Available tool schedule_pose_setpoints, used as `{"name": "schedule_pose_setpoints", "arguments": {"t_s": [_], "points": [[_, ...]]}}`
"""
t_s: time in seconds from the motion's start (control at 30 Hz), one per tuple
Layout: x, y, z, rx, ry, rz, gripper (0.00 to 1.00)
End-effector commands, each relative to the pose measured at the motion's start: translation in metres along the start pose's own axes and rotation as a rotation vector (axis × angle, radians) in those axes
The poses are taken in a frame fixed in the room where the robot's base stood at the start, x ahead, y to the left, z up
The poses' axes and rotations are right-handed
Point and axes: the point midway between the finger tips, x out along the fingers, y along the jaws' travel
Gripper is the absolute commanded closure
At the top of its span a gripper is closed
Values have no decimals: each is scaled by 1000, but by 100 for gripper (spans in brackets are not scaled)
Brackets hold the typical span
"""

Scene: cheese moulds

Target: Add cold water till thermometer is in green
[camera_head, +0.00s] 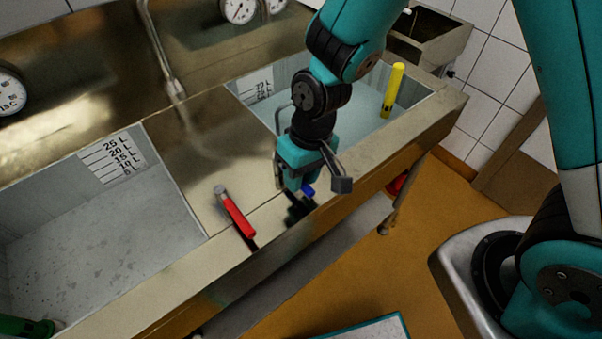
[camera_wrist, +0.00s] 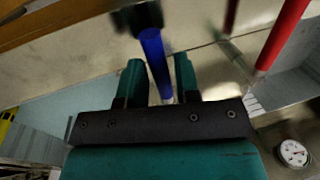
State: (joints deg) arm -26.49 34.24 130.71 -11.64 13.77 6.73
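A blue lever (camera_head: 308,191) sits on the front ledge between the two basins, mostly hidden behind my gripper (camera_head: 296,200) in the head view. In the wrist view the blue lever (camera_wrist: 155,52) stands between the two teal fingers of my gripper (camera_wrist: 158,80), with a small gap on each side. My gripper looks open around it. Round dial gauges (camera_head: 238,9) are on the back panel, with another dial (camera_head: 10,92) at the far left. One dial (camera_wrist: 293,153) also shows in the wrist view. Their needles and any green zone are too small to read.
A red lever (camera_head: 236,214) lies left of my gripper on the ledge. The left basin (camera_head: 100,240) has a litre scale and a green object (camera_head: 26,327) at its corner. A yellow handle (camera_head: 393,90) stands in the right basin. A metal tap (camera_head: 164,55) rises behind.

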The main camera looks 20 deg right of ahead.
Motion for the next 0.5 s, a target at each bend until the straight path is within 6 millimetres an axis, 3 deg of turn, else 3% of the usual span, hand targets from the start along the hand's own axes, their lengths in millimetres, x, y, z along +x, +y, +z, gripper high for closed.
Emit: {"name": "schedule_pose_setpoints", "arguments": {"t_s": [0.33,0.5], "points": [[-1,0,1,-2,-3,1,56],[-17,0,0,-3,1,1,56]]}}
